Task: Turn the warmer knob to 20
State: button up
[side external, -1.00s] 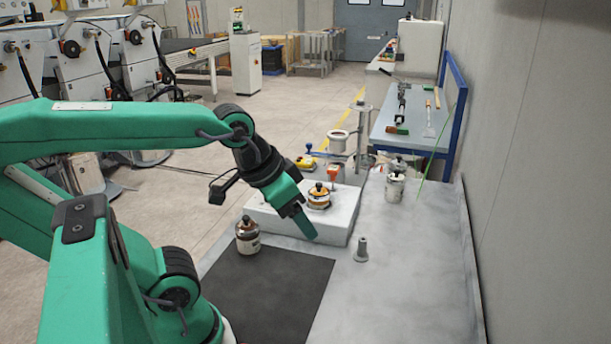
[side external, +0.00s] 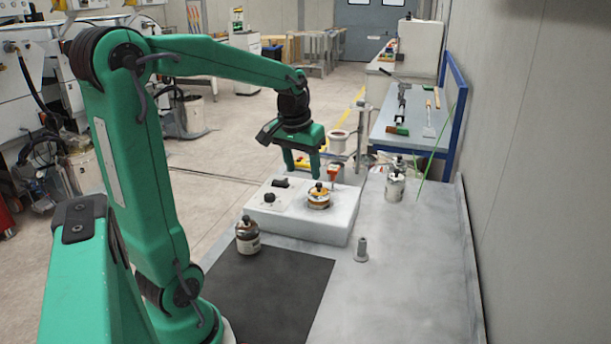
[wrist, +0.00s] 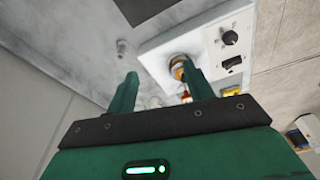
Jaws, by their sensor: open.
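The warmer is a white box (side external: 292,228) on the grey bench; it also shows in the wrist view (wrist: 160,48). Its black round knob (side external: 270,198) is on the left part of the top, on a light plate. In the wrist view the knob (wrist: 230,37) has markings around it, too small to read. A black switch (side external: 281,183) sits beside the knob. A jar with an orange band (side external: 318,199) stands on the warmer's right part. My gripper (side external: 305,174) is open and empty above the warmer's far side, pointing down, apart from the knob. In the wrist view my gripper (wrist: 160,72) shows both fingers apart.
A dark-lidded jar (side external: 248,238) stands left of the warmer by a dark mat (side external: 270,290). A small grey metal piece (side external: 361,250) stands to the right.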

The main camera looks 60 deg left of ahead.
jog(key=a+f+n+g, duration=0.15)
jog(key=a+f, duration=0.25)
jog(key=a, duration=0.6)
jog(key=n+h, duration=0.1)
jog(key=n, duration=0.2)
send_over(269, 194)
jog(key=shift+g, duration=0.35)
notch_tip(269, 194, down, 5)
jog(key=shift+s+r, duration=0.1)
jog(key=shift+r, duration=0.1)
jog(key=shift+f, duration=0.1)
jog(key=shift+d+f, duration=0.1)
jog(key=shift+f, duration=3.7)
jog(key=shift+c, duration=0.2)
jog(key=c, duration=0.9)
